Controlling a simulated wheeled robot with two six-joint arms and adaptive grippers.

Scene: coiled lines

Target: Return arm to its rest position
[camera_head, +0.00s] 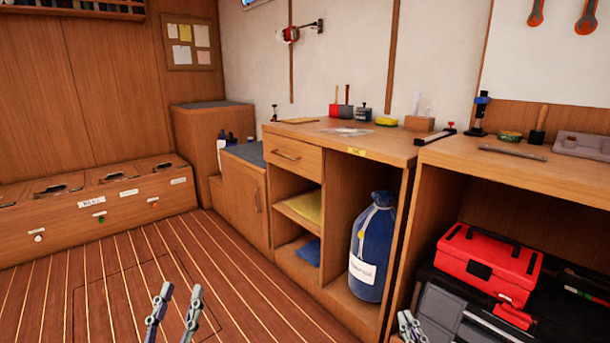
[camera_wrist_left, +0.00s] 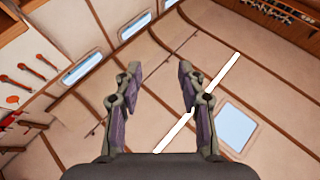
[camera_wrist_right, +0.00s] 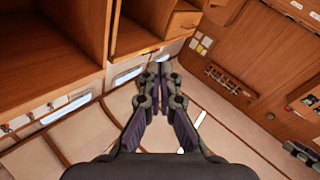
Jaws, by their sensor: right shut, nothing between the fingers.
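My left gripper (camera_head: 175,312) rises from the bottom edge of the head view, left of centre, over the plank floor. Its two fingers are apart with nothing between them. The left wrist view also shows its fingers (camera_wrist_left: 160,88) spread and empty. My right gripper (camera_head: 411,325) shows only its tip at the bottom edge of the head view, in front of the workbench. In the right wrist view its fingertips (camera_wrist_right: 156,70) meet and hold nothing. Most of both arms is out of the head view.
A wooden workbench (camera_head: 345,149) stands along the right. A blue bag (camera_head: 378,230) sits in its lower opening. A red toolbox (camera_head: 485,262) rests on a dark case at the right. Low wooden lockers (camera_head: 110,222) line the left wall. The plank floor (camera_head: 90,285) is clear.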

